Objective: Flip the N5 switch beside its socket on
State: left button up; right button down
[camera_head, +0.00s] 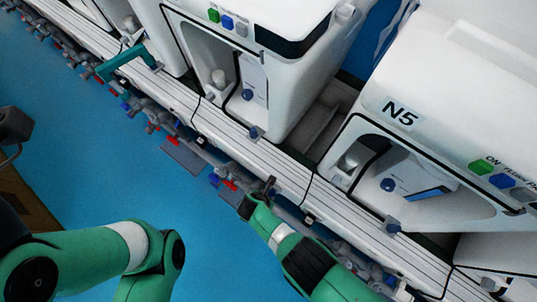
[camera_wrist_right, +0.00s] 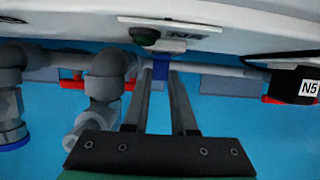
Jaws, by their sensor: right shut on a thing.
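My right gripper (camera_head: 267,188) is at the front rail, left of the white unit labelled N5 (camera_head: 400,112). In the right wrist view, its two long fingers (camera_wrist_right: 160,78) reach up under a white edge. A small dark blue part (camera_wrist_right: 160,68) shows between the tips, and the fingers are closed on it. Just above the tips is a dark green round switch knob (camera_wrist_right: 145,37) on a pale plate marked N5 (camera_wrist_right: 188,36). The knob's setting and any contact with it cannot be told. A black box with an N5 label (camera_wrist_right: 310,88) sits at the right.
Grey pipes and valves (camera_wrist_right: 102,75) with red handles stand left of the fingers, under the white edge. A long white rail (camera_head: 280,170) runs diagonally in front of the units. Blue floor (camera_head: 120,165) is open at the left.

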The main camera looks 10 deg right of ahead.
jog(key=shift+d+r+g+y, duration=0.15)
jog(key=shift+r+g+y, duration=0.15)
jog(key=shift+w+g+y+p, duration=0.15)
jog(key=shift+g+y+p, duration=0.15)
jog(key=shift+g+y, duration=0.1)
jog(key=shift+w+d+r+g+y+b, duration=0.1)
jog(key=shift+w+d+g+y+b, duration=0.1)
jog(key=shift+g+y+b, duration=0.6)
jog(key=shift+r+y, duration=0.1)
jog(key=shift+y, duration=0.2)
jog(key=shift+s+r+g, duration=0.1)
jog(key=shift+r+g, duration=0.05)
jog(key=shift+g, duration=0.15)
jog(key=c, duration=0.7)
grip_release()
